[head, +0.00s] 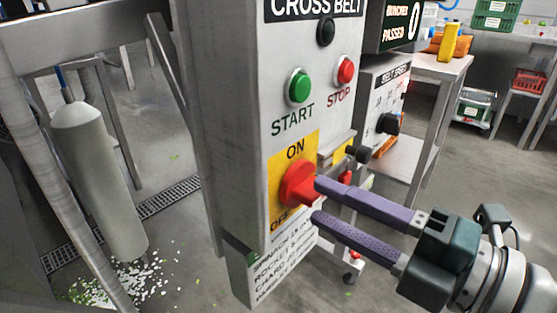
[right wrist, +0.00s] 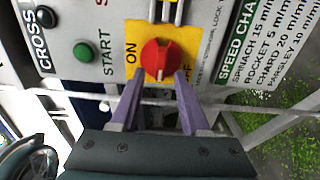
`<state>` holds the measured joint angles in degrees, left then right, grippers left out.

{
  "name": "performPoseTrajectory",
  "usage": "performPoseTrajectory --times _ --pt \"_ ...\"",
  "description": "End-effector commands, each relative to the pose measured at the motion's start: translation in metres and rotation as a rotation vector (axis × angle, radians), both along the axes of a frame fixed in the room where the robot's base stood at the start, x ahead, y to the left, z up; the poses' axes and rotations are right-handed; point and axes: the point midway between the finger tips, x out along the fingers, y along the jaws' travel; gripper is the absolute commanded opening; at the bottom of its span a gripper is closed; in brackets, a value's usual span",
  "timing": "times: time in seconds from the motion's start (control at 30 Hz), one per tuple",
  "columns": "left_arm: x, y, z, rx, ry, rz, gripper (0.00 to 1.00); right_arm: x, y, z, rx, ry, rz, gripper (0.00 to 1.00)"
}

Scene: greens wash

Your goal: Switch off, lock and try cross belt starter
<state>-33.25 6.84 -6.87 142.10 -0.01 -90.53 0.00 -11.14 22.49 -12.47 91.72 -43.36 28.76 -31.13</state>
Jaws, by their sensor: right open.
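The grey cross belt starter box (head: 230,110) stands upright in the middle of the head view, labelled CROSS BELT. It has a green START button (head: 299,87), a red STOP button (head: 346,70) and a dark lamp (head: 326,31). Below them is a red rotary switch (head: 298,185) on a yellow ON/OFF plate (head: 322,143). My right gripper (head: 317,201) is open, with its purple fingertips close to the knob's right side. In the right wrist view the red knob (right wrist: 159,57) lies just beyond and between the fingertips (right wrist: 161,90). Contact is unclear. My left gripper is not in view.
A speed chart (head: 283,272) is fixed below the switch. A second box with a dark knob (head: 388,123) stands close behind on the right. A steel table (head: 441,67) is farther back.

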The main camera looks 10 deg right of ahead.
Motion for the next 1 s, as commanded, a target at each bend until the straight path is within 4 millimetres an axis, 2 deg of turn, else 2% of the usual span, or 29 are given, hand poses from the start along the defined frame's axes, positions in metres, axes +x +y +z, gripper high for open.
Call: performPoseTrajectory --times 0.2,0.4,0.9,1.0 --pt "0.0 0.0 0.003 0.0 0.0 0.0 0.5 -0.037 -0.028 -0.001 -0.001 0.005 0.0 0.46" --pt "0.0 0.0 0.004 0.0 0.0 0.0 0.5 -0.058 -0.045 0.0 -0.001 0.002 0.0 0.46" --pt "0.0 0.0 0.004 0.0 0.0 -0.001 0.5 -0.062 -0.049 0.0 -0.001 -0.001 0.001 0.46" --pt "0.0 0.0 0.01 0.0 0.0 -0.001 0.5 -0.06 -0.05 0.007 0.008 0.008 -0.018 0.46"
